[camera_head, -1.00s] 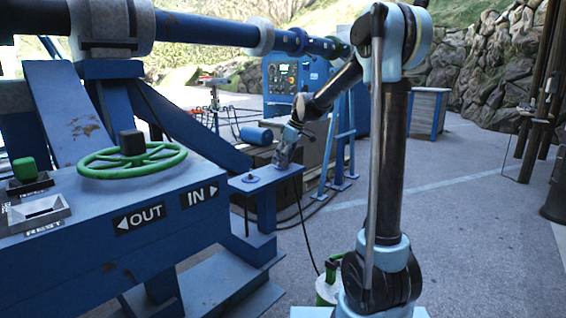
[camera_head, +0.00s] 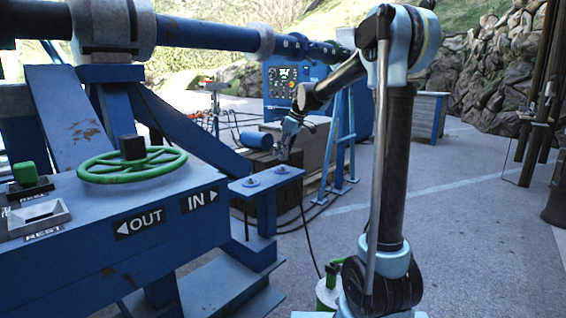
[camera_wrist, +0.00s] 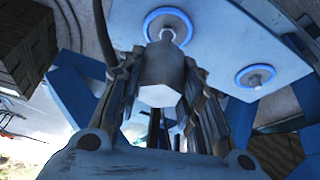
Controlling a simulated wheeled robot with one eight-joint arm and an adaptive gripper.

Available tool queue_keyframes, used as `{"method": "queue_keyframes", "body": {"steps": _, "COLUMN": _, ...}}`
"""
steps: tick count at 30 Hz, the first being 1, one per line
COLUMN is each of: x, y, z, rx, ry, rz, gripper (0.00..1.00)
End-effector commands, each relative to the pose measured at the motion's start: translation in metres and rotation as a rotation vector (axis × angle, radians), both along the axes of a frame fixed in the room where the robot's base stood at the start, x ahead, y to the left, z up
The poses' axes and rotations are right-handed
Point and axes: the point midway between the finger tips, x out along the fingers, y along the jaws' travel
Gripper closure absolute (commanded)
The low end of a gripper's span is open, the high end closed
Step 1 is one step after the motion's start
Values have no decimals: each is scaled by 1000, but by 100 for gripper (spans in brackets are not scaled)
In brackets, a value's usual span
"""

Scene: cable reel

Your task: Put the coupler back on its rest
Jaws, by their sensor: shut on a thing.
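My gripper (camera_head: 283,150) is above the blue shelf (camera_head: 262,185) at the side of the machine. The coupler is small and mostly covered by the gripper in the head view. Two blue-ringed fittings sit on the shelf: one (camera_wrist: 168,24) is beyond the coupler in the wrist view, the other (camera_wrist: 255,75) to its right. The rest (camera_head: 38,218), a pale open-topped holder labelled REST, is on the blue console at far left.
A green handwheel (camera_head: 133,163) stands on the console between the rest and my gripper. A green-topped switch (camera_head: 25,172) is behind the rest. A dark cable (camera_head: 308,232) hangs below the shelf. Open paving (camera_head: 460,230) lies to the right.

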Motion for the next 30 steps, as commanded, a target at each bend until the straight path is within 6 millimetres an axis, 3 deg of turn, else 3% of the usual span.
{"method": "queue_keyframes", "body": {"steps": 3, "x": 0, "y": 0, "z": 21, "rx": 0, "ry": 0, "rz": 0, "gripper": 98}}
{"method": "queue_keyframes", "body": {"steps": 9, "x": 0, "y": 0, "z": 44, "rx": 0, "ry": 0, "rz": 0, "gripper": 98}}
{"method": "queue_keyframes", "body": {"steps": 30, "x": 0, "y": 0, "z": 83, "rx": 0, "ry": 0, "rz": 0, "gripper": 98}}
